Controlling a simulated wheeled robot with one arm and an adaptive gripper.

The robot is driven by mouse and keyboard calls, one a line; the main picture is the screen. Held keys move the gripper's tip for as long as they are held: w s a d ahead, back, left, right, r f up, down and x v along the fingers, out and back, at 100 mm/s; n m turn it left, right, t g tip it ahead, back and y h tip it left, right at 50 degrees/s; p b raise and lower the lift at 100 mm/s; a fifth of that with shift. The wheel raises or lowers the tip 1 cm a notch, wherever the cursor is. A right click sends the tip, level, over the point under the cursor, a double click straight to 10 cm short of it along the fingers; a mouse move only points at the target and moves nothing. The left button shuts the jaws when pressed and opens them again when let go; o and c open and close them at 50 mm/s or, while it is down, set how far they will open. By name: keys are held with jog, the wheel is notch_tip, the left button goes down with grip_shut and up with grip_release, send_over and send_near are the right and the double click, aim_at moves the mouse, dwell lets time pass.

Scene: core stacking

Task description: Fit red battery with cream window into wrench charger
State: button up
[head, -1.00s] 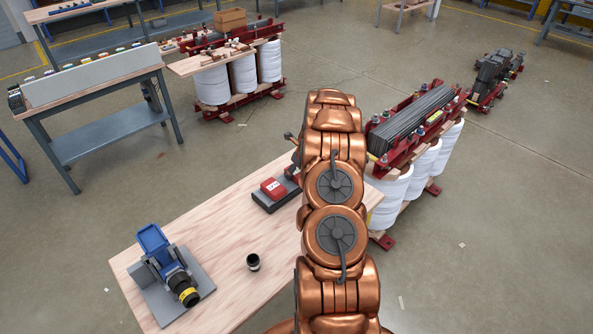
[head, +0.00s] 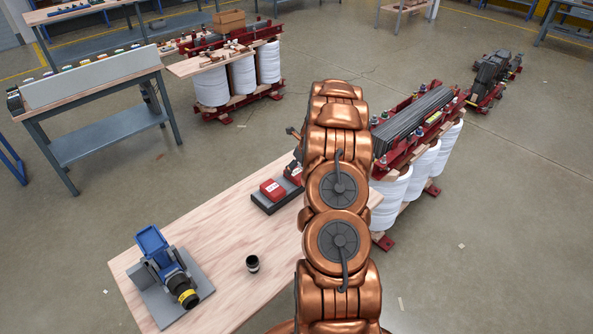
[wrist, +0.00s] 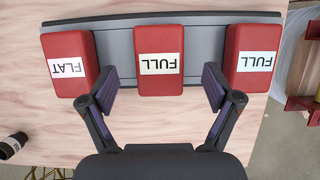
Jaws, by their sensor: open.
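In the wrist view, three red batteries stand in a row on a dark grey rack (wrist: 115,36). The middle battery (wrist: 158,85) has a cream window reading FULL. The right battery (wrist: 248,80) has a paler window reading FULL, and the left battery (wrist: 70,85) reads FLAT. My gripper (wrist: 159,92) is open, its fingers on either side of the middle battery's near end, with gaps showing. In the head view my arm hides the gripper and part of the rack (head: 272,208). A blue and grey tool with a yellow ring (head: 168,265) sits on a grey plate at the table's left end.
A small black cup (head: 252,263) stands on the wooden table (head: 215,235) between tool and rack. The table between them is otherwise clear. A red-framed unit with white coils (head: 425,155) stands close beyond the table's right end.

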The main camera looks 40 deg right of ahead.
jog(key=v, duration=0.8)
jog(key=shift+a, duration=0.1)
dwell(0.3)
jog(key=s+a+r+n+g+y, duration=0.1)
jog(key=s+a+r+n, duration=0.35)
jog(key=a, duration=0.65)
jog(key=s+a+r+n+g, duration=0.1)
jog(key=a+r+n, duration=0.5)
jog(key=a+n, duration=0.3)
jog(key=s+a+r+n+g+y, duration=0.15)
jog(key=a+r+n, duration=0.35)
jog(key=a, duration=0.7)
jog(key=s+a+r+n+g, duration=0.1)
jog(key=s+a+n, duration=0.3)
jog(key=s, duration=0.5)
jog(key=s+a+r+n+h, duration=0.1)
jog(key=s+a+n, duration=0.2)
jog(key=s+n, duration=0.4)
jog(key=s+a+r+n+g+h, duration=0.1)
jog(key=s+a+n, duration=0.3)
jog(key=s, duration=0.7)
jog(key=n, duration=0.2)
jog(key=shift+s+a+n+g, duration=0.3)
jog(key=shift+n+g, duration=0.05)
